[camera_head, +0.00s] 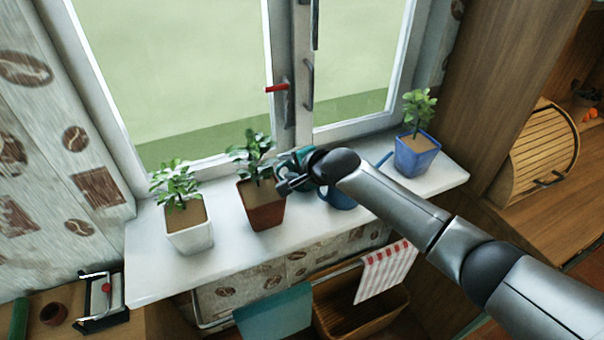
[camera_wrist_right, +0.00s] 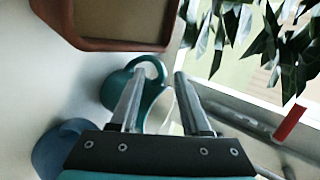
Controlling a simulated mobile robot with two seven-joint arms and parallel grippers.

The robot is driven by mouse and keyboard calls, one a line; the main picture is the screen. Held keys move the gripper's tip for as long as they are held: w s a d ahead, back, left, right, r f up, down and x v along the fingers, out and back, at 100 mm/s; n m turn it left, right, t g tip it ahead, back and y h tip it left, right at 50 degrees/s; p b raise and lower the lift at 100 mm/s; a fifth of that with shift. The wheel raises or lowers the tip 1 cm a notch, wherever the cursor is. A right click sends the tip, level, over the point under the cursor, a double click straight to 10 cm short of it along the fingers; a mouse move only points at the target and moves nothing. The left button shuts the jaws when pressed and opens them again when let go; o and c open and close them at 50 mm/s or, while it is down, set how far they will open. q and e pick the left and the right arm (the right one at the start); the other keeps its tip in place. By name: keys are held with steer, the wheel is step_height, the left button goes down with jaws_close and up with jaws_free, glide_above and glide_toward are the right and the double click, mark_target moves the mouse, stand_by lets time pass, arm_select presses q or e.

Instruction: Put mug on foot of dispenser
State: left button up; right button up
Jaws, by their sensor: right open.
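A teal mug (camera_wrist_right: 114,92) stands on the white sill in the right wrist view, with its handle near the fingertips. My right gripper (camera_wrist_right: 160,74) is open; its fingers reach over the mug, and no grip on it shows. In the head view the right gripper (camera_head: 281,187) is beside the brown pot, and the arm hides most of the mug area. A blue rounded vessel (camera_head: 339,197) shows partly below the arm, and also in the wrist view (camera_wrist_right: 54,150). I cannot make out a dispenser. My left gripper is not in view.
The white sill (camera_head: 150,265) carries a white plant pot (camera_head: 189,236), a brown plant pot (camera_head: 262,214) close to the gripper, and a blue square plant pot (camera_head: 415,158). The window, with a red handle (camera_head: 277,88), stands behind. Below are towels and a wooden basket (camera_head: 350,318).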

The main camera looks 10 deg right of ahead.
steer(key=shift+w+a+f, duration=0.2)
steer(key=shift+w+f, duration=0.15)
steer(key=shift+w, duration=0.05)
jaws_close()
stand_by(1.3)
